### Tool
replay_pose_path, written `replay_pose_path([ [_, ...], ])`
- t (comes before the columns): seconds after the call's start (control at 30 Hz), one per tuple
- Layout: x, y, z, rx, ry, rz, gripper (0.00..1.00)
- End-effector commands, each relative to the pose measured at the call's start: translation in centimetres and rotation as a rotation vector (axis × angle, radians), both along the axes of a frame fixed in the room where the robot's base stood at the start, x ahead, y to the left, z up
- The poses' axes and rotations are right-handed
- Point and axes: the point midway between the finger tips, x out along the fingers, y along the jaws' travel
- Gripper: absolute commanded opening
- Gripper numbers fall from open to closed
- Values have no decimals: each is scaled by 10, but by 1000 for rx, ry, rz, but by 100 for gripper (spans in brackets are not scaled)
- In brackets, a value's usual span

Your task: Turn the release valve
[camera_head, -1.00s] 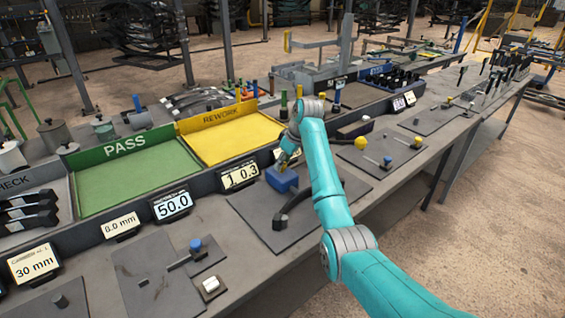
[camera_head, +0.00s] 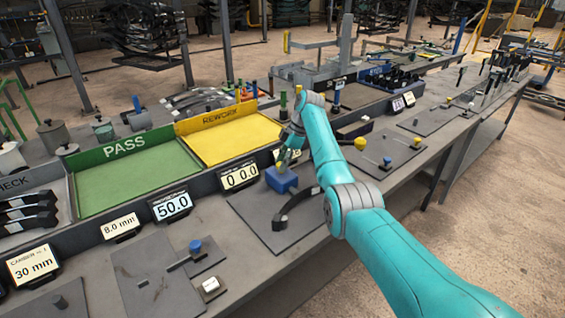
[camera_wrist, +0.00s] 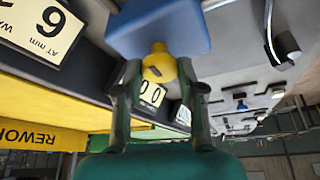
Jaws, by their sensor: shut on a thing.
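A blue block (camera_head: 281,180) stands on a dark plate on the bench, and it also shows large in the wrist view (camera_wrist: 160,25). A yellow valve handle (camera_wrist: 159,63) sticks out of the block. My gripper (camera_head: 284,163) is at the block's upper side. In the wrist view my gripper's fingers (camera_wrist: 158,90) are closed on the yellow handle, one on each side. The far side of the handle is hidden. A display (camera_head: 240,176) behind the block reads about 0 0.0.
Green PASS (camera_head: 130,175) and yellow REWORK (camera_head: 235,137) trays stand behind. Other bench plates hold knobs, including a blue knob (camera_head: 195,245) at the front left.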

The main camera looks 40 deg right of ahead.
Motion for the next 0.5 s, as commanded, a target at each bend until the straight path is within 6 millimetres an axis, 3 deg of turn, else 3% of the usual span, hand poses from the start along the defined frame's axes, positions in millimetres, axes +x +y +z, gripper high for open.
replay_pose_path([
  [0.5, 0, 0, -1, 0, 2, 72, 4],
])
